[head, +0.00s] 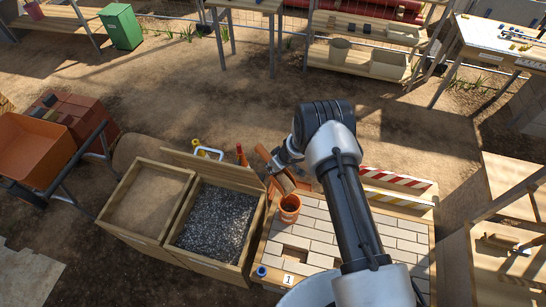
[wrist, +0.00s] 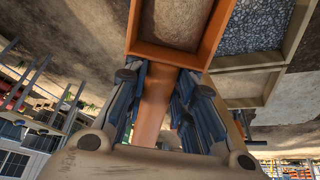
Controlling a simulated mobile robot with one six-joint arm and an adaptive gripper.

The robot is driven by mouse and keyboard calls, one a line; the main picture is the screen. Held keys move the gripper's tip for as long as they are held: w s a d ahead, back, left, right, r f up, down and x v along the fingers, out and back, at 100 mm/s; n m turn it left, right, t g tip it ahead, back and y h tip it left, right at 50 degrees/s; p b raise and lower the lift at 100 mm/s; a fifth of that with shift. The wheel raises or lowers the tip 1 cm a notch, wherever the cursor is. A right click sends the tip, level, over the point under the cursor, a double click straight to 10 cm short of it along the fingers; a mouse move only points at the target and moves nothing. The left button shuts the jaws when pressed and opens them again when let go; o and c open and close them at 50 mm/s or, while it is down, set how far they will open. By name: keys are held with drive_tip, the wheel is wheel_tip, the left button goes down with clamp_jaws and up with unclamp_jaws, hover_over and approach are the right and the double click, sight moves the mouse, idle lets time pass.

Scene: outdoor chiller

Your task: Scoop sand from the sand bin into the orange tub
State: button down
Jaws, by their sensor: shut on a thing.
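My gripper (wrist: 160,108) is shut on the orange handle of a scoop (wrist: 153,105), whose square orange-rimmed head fills the top of the wrist view. A plain tan-brown surface shows inside the head; I cannot tell if it is sand. In the head view my gripper (head: 279,168) is just above and behind the small orange tub (head: 290,209), which stands upright on the paved table. The arm partly hides the scoop there, and the tub's contents are unclear. The sand bin (head: 148,203) is the left wooden compartment, holding smooth tan sand; it also shows in the wrist view (wrist: 240,86).
A gravel bin (head: 213,222) lies between the sand bin and the tub. Pavers (head: 320,238) and a striped barrier (head: 396,180) are to the right. An orange wheelbarrow (head: 32,150) stands at the far left. Open dirt ground lies behind the bins.

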sight(278, 177)
drive_tip(key=shift+w+a, duration=0.1)
drive_tip(key=shift+a, duration=0.05)
drive_tip(key=shift+f+b, duration=0.15)
drive_tip(key=shift+b, duration=0.5)
drive_tip(key=b, duration=0.6)
drive_tip(key=shift+f+y+b, duration=0.2)
drive_tip(key=shift+y+b, duration=0.2)
drive_tip(key=b, duration=0.3)
drive_tip(key=s+d+t+b, duration=0.1)
drive_tip(key=b, duration=0.3)
drive_tip(key=shift+f, duration=0.2)
drive_tip(key=b, duration=0.2)
drive_tip(key=y+b, duration=0.1)
drive_tip(key=b, duration=0.2)
drive_tip(key=shift+s+d+f+t+b, duration=0.1)
drive_tip(key=shift+d+f+t+b, duration=0.15)
drive_tip(key=shift+t+b, duration=0.05)
drive_tip(key=b, duration=0.3)
drive_tip(key=shift+s+d+f, duration=0.15)
drive_tip(key=shift+s, duration=0.05)
drive_tip(key=b, duration=0.2)
drive_tip(key=shift+s+d+f+y+b, duration=0.2)
drive_tip(key=shift+y+b, duration=0.1)
drive_tip(key=shift+b, duration=0.1)
drive_tip(key=shift+d+t+b, duration=0.1)
drive_tip(key=shift+t+b, duration=0.3)
drive_tip(key=shift+b, duration=0.55)
